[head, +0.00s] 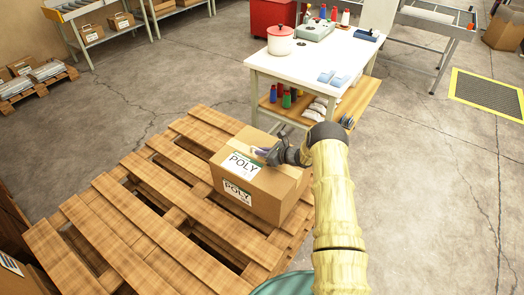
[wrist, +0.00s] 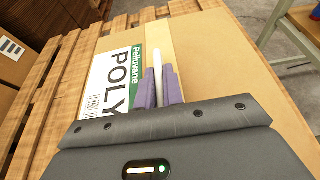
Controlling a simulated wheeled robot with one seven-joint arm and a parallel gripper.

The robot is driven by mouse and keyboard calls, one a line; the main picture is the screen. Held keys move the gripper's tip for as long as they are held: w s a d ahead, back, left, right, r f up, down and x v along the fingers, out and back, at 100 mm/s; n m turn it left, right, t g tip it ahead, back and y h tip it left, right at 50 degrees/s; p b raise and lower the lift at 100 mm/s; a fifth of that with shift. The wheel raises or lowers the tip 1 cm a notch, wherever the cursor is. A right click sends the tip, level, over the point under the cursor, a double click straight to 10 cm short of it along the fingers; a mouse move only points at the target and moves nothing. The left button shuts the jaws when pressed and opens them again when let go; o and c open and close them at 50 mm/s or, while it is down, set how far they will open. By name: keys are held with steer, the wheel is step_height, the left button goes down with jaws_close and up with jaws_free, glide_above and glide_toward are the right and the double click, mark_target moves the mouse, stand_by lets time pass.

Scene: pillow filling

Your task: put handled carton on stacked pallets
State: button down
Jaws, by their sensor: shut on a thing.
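The handled carton (head: 262,180) is a brown box with white and green POLY labels and tape along its top. It is upright over the right part of the stacked pallets (head: 130,238); I cannot tell whether its base touches the slats. My gripper (head: 268,154) is at the carton's top. In the wrist view its purple fingers (wrist: 159,90) are shut on the white handle (wrist: 157,65), and the carton top (wrist: 215,60) fills the middle. The carton's underside is hidden, and my arm covers part of its right side.
A white worktable (head: 305,62) with a red-lidded pot (head: 280,40) and bottles stands behind the carton. Another carton (head: 14,272) shows at the lower left. The left part of the pallets is bare. Open concrete floor lies to the right.

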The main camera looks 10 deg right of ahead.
steer(key=shift+w+r, duration=0.1)
steer(key=c, duration=1.5)
jaws_free()
steer(key=b+v, duration=0.1)
steer(key=v, duration=1.1)
steer(key=shift+b, duration=0.3)
